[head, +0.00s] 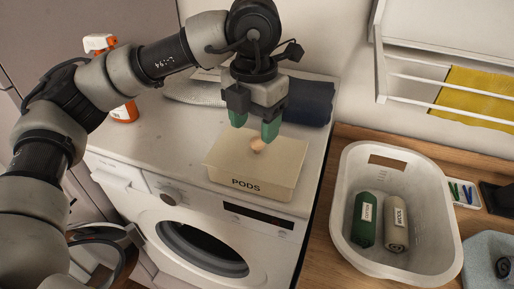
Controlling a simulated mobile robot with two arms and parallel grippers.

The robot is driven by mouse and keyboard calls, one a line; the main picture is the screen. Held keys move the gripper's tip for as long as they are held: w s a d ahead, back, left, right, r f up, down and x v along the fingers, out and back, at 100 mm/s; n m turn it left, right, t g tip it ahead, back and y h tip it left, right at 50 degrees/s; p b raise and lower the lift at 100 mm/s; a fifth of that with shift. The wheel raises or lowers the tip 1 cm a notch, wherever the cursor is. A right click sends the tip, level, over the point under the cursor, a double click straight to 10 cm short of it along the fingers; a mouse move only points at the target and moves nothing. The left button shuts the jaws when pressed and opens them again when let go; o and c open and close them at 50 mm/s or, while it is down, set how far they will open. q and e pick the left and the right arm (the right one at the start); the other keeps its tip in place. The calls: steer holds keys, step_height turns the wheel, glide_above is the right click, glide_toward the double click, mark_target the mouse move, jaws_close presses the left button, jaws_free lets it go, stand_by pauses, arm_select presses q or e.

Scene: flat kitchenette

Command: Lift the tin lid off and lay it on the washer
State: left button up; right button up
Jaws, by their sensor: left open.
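A cream tin labelled PODS (248,184) stands on top of the white washer (172,129), near its front edge. Its cream lid (287,151) is on it, with a small round wooden-coloured knob (258,144) in the middle. My left gripper (254,131) points down over the lid with its green-tipped fingers apart. The fingertips are close to the knob, and I cannot tell whether they touch it. Nothing is held. My right gripper is not in view.
A spray bottle (124,111), a grey folded cloth (195,91) and a dark rolled towel (309,102) are on the washer. The washer top left of the tin is clear.

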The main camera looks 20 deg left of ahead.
mark_target(256, 141)
arm_select(q)
step_height(256, 141, down, 4)
steer(key=shift+w+f+p, duration=0.15)
steer(key=shift+f+p, duration=0.05)
steer(key=shift+p, duration=1.05)
steer(key=shift+f, duration=0.3)
steer(key=c, duration=1)
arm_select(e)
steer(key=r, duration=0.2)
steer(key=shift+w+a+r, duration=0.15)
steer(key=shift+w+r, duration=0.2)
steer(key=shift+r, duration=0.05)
arm_select(q)
steer(key=shift+d+r, duration=0.1)
